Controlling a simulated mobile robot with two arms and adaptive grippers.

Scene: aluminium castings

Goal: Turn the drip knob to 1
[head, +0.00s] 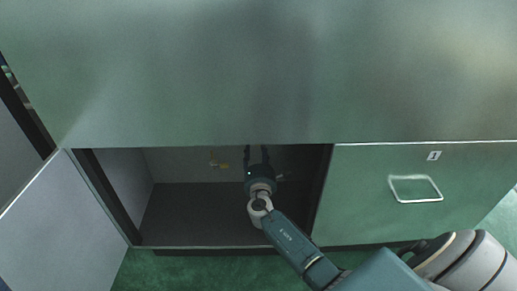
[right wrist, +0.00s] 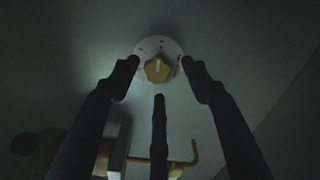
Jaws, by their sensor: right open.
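In the right wrist view, the drip knob is a yellow knob (right wrist: 158,69) on a round white dial (right wrist: 158,47) on the cabinet's back wall. A pale mark on the knob points roughly up; the dial's marks are too small and dark to read. My right gripper (right wrist: 160,76) is open, with a finger on either side of the knob and a third below it. I cannot tell whether the fingers touch it. In the head view, my right gripper (head: 257,152) reaches into the open cabinet; I cannot make out the knob there. My left gripper is not in view.
A brass fitting (head: 218,163) is on the back wall left of the gripper; brass piping (right wrist: 181,164) shows low in the wrist view. The cabinet door (head: 62,232) stands open at left. A closed drawer (head: 380,220) with a wire handle (head: 415,189) is at right.

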